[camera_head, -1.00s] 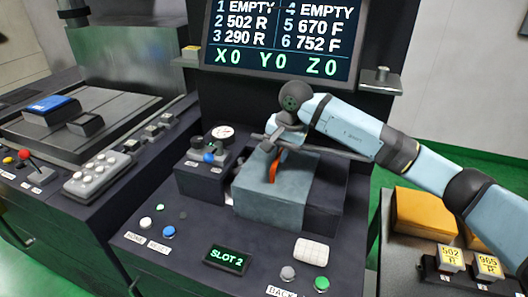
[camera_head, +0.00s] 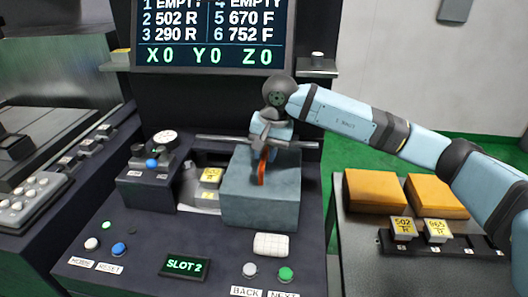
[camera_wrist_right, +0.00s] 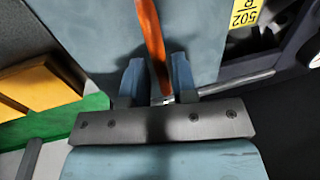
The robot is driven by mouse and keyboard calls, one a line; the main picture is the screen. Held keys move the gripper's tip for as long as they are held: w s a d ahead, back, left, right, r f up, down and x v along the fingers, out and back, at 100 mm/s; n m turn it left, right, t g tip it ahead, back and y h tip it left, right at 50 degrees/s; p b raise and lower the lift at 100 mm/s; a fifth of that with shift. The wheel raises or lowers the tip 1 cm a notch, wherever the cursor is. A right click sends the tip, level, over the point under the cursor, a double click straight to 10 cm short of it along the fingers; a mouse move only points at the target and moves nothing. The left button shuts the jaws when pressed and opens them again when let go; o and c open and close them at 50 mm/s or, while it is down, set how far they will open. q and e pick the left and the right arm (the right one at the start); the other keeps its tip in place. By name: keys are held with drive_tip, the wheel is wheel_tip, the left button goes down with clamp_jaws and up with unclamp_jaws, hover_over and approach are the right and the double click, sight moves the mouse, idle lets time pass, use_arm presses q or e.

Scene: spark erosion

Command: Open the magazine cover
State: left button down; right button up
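The magazine cover (camera_head: 262,198) is a blue-grey box at the right of the dark console, with an orange upright handle (camera_head: 262,168) on it. My right gripper (camera_head: 266,148) reaches it from behind and above. In the right wrist view its two fingers (camera_wrist_right: 157,78) stand close on either side of the orange handle (camera_wrist_right: 152,35) and appear shut on it. Left of the cover an open bay shows, with a yellow-labelled piece (camera_head: 211,176) inside. The rest of the magazine is hidden under the cover. My left gripper is not in view.
A thin metal rod (camera_head: 222,139) runs behind the cover. A gauge block (camera_head: 150,185) stands left of the bay. Buttons and a "SLOT 2" display (camera_head: 185,266) lie in front. At right, a bench holds orange blocks (camera_head: 375,190) and yellow-labelled pieces (camera_head: 403,229).

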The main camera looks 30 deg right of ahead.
drive_tip(key=shift+o, duration=0.9)
wheel_tip(320, 180, up, 14)
drive_tip(key=s+d, duration=0.1)
drive_tip(key=d, duration=0.1)
drive_tip(key=shift+s+d+f, duration=0.15)
drive_tip(key=shift+s+f, duration=0.05)
drive_tip(key=shift+s, duration=0.05)
drive_tip(key=shift+f, duration=0.1)
